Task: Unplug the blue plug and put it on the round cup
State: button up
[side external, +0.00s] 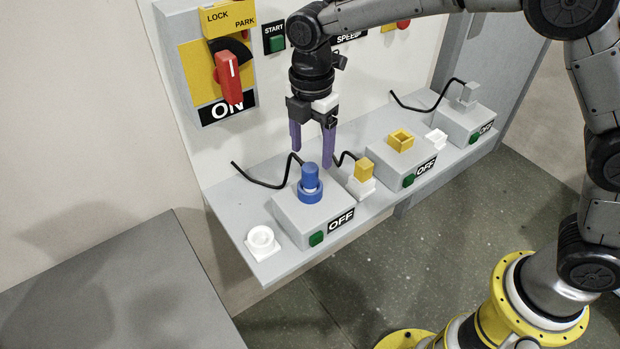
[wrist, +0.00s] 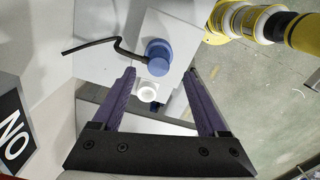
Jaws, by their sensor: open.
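The blue plug (side external: 311,176) stands upright in a blue round socket (side external: 311,195) on the left grey box (side external: 290,215). It also shows in the wrist view (wrist: 158,66), with a black cable leading off to the left. The white round cup (side external: 262,240) sits empty on the shelf to the left of that box; it also shows in the wrist view (wrist: 148,91), just below the plug. My gripper (side external: 311,158) is open and empty, pointing down with its purple fingers near and above the blue plug. In the wrist view, the fingertips (wrist: 160,72) appear on either side of the plug, apart from it.
A yellow plug (side external: 364,167) stands in a white square cup to the right. Beyond are a yellow socket (side external: 401,139), another white cup (side external: 436,138) and a grey plug (side external: 468,94). A red switch handle (side external: 229,78) sticks out from the wall panel. Black cables lie nearby.

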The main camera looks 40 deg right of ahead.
aim_at(309, 167)
jog(key=shift+a+f, duration=0.2)
jog(key=shift+f, duration=2.85)
jog(key=shift+w, duration=0.1)
grip_shut()
